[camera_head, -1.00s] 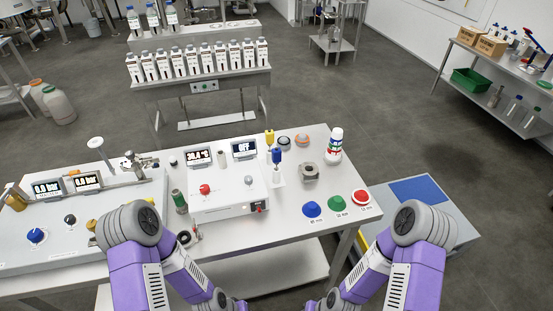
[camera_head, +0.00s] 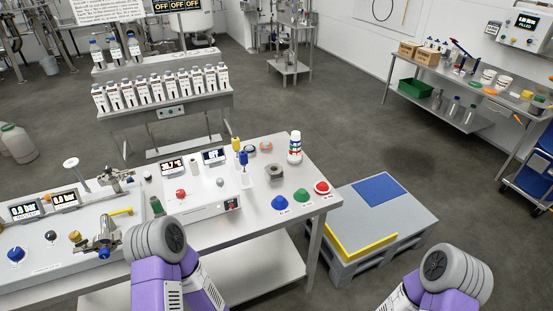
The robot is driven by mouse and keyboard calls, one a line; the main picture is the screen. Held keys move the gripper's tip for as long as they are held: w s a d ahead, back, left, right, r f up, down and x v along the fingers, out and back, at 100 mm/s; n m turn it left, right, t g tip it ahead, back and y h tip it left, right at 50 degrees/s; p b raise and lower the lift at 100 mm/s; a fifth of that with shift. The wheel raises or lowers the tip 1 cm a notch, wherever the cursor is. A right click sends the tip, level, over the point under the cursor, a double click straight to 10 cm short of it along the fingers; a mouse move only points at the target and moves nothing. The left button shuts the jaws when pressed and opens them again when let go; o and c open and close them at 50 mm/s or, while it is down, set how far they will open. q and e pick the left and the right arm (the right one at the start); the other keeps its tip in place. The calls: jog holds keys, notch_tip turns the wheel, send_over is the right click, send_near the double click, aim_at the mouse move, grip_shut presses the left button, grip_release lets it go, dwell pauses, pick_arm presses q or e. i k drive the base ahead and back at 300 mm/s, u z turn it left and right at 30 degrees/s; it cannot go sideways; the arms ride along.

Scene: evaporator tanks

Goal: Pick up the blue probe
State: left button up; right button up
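The blue probe (camera_head: 243,158) stands upright in a holder on the steel bench (camera_head: 327,203), right of the white control box (camera_head: 205,202). A similar yellow probe (camera_head: 236,144) stands just behind it. Only purple and grey parts of my two arms show at the bottom of the view, short of the blue probe. Neither of my grippers is in the picture.
A metal block (camera_head: 274,174), a bottle (camera_head: 295,147) and blue (camera_head: 280,202), green (camera_head: 301,195) and red (camera_head: 322,187) domed pieces stand to the probe's right. A pallet-like platform (camera_head: 400,215) lies right of the bench. Open floor lies behind.

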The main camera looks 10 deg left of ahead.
aim_at(243, 154)
jog(key=z, duration=0.1)
jog(key=i, duration=0.85)
jog(key=u, duration=0.1)
